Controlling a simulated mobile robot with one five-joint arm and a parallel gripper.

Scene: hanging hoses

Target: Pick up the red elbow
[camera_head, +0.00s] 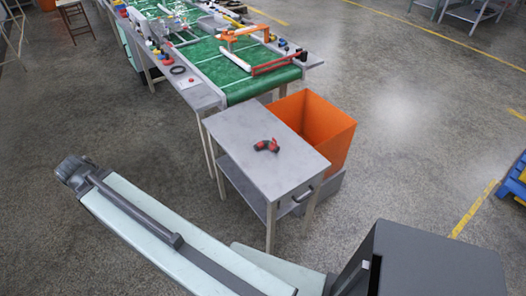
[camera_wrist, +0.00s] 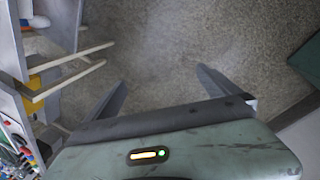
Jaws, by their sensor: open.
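The red elbow (camera_head: 273,146) lies on the grey top of a small cart (camera_head: 245,165) in the head view. It is a small bent piece with a dark middle section and red at its ends. My gripper (camera_wrist: 161,76) is open in the wrist view, its two dark fingers spread apart with only bare floor between them. In the head view my arm reaches to the left, well apart from the cart. The elbow cannot be made out in the wrist view.
An orange bin (camera_head: 322,130) stands behind the cart's right side. A green conveyor (camera_head: 225,70) with several parts runs behind it, with a grey side table (camera_head: 199,97) along its left. Table legs (camera_wrist: 68,75) show left in the wrist view. Floor left of the cart is clear.

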